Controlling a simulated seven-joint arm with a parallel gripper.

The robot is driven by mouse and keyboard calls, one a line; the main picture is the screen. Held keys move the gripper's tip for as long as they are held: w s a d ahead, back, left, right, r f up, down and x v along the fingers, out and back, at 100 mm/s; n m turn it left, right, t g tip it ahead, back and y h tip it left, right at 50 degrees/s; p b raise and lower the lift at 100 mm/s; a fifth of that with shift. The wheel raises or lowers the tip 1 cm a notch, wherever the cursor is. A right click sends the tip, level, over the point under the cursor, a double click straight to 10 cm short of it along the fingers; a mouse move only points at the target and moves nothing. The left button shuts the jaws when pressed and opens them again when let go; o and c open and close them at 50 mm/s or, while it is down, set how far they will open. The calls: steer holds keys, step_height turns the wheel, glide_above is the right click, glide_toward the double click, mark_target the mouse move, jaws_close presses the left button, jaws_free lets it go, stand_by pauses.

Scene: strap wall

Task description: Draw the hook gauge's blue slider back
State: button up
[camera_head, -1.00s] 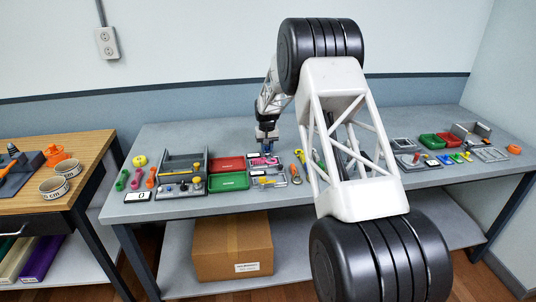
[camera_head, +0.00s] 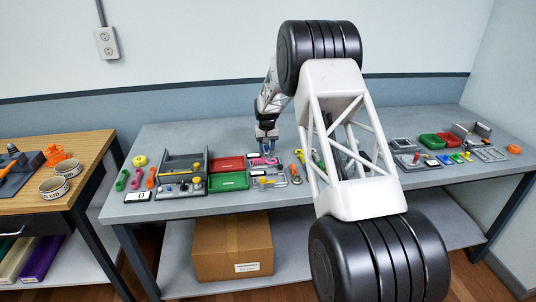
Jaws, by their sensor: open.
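My gripper (camera_head: 267,150) points down, open, over the middle of the grey bench, just behind a small grey fixture (camera_head: 281,182). A pink hook-shaped piece (camera_head: 264,161) lies right below and in front of the fingertips. A small blue part (camera_head: 257,173) shows at the fixture's left, and a yellow part is in front of it. At this size I cannot tell for sure which piece is the hook gauge's slider, or whether my fingers touch anything.
Red (camera_head: 227,164) and green (camera_head: 229,181) trays lie left of the fixture. A grey open box (camera_head: 184,165) stands farther left. An orange-handled tool (camera_head: 299,157) lies to the right. My arm hides part of the bench. The back left of the bench is clear.

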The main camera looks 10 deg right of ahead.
steer(key=shift+r, duration=2.95)
steer(key=shift+r, duration=0.15)
steer(key=c, duration=0.4)
steer(key=shift+r, duration=0.2)
steer(key=shift+c, duration=1.2)
steer(key=shift+r, duration=2.65)
